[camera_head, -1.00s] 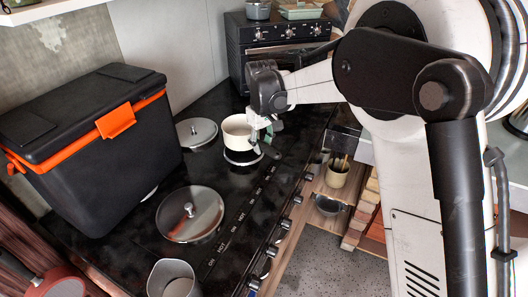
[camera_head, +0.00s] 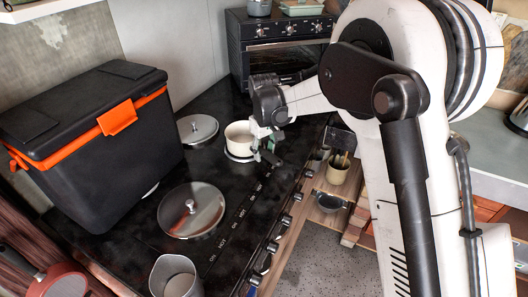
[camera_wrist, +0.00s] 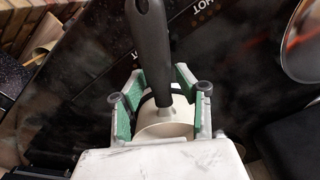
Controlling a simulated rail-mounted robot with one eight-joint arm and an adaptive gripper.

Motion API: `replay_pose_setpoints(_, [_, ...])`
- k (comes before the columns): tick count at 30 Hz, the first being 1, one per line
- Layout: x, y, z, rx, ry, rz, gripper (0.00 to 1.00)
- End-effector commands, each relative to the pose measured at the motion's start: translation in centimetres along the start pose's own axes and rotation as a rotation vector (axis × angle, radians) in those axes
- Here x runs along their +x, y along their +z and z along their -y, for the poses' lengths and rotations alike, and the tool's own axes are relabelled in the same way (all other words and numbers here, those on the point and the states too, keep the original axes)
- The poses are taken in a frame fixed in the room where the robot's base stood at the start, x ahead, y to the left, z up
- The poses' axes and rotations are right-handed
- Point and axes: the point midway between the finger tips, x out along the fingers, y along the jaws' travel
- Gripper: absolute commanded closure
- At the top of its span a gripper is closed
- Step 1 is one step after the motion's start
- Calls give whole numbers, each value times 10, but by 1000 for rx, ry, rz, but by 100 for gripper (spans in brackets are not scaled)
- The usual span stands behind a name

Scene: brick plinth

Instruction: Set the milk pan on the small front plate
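The cream milk pan (camera_head: 238,136) sits upright at the small front plate (camera_head: 238,158), whose pale rim shows just below it. The pan seems to rest on the plate. Its dark handle (camera_head: 269,157) points toward the front of the hob. My gripper (camera_head: 264,138) is at the handle's root, beside the pan. In the wrist view, the black handle (camera_wrist: 152,40) runs between the green-padded fingers, with narrow dark gaps on both sides, so the gripper looks open around it. The pan's pale body is partly hidden by my wrist there.
A lidded pan (camera_head: 192,211) and a round lid (camera_head: 197,128) lie on the black hob. A black cooler (camera_head: 95,130) stands left, an oven (camera_head: 280,45) behind. A grey jug (camera_head: 174,278) is near the front. Control knobs line the front edge.

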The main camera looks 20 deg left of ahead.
Motion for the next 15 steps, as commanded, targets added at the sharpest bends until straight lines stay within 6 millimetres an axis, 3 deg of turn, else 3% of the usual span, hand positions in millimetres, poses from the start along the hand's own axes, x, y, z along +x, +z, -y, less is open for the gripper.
replay_pose_setpoints(11, [-4, 0, 0, 0, 0, 0, 63])
replay_pose_setpoints(15, [-21, 0, 0, 0, 0, 0, 63])
